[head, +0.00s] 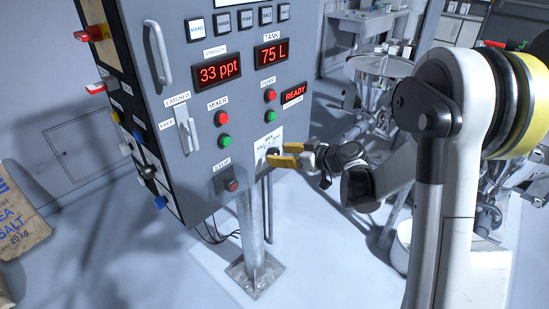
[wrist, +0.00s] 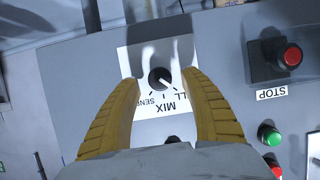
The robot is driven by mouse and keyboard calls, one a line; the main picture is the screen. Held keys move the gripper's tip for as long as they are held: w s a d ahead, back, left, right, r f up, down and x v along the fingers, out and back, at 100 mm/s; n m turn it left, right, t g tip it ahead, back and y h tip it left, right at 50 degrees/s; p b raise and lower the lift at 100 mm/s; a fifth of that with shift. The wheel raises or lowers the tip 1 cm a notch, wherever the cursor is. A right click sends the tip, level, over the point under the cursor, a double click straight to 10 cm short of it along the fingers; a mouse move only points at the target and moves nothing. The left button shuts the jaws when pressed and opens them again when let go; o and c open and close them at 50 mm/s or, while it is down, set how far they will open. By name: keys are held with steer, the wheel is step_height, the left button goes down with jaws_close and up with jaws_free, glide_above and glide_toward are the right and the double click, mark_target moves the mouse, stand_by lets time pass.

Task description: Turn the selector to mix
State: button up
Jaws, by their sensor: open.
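The selector is a small round black knob (head: 272,153) on a white plate (head: 266,139) at the lower right of the grey panel. In the wrist view the knob (wrist: 161,78) sits mid-plate, with upside-down labels reading MIX, part of SEND and letters LL. A small white mark on the knob seems to lean toward the LL side, though it is too small to be sure. My gripper (head: 290,155) is open, its yellow fingers reaching to the panel. In the wrist view its fingertips (wrist: 160,82) stand either side of the knob, with a visible gap to each.
A red STOP button (head: 232,185) sits left of the selector. Displays read 33 ppt (head: 218,71), 75 L (head: 271,54) and READY (head: 293,93). A metal post (head: 250,225) supports the panel.

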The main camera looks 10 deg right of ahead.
steer(key=shift+x, duration=1.25)
jaws_close()
steer(key=shift+m+b, duration=0.3)
steer(key=shift+d+m+g+y+b, duration=0.1)
steer(key=shift+m+g+y+b, duration=0.35)
steer(key=shift+m+y, duration=0.6)
steer(key=shift+m+g+y+b, duration=0.5)
steer(key=shift+m+y, duration=0.35)
steer(key=shift+m, duration=0.9)
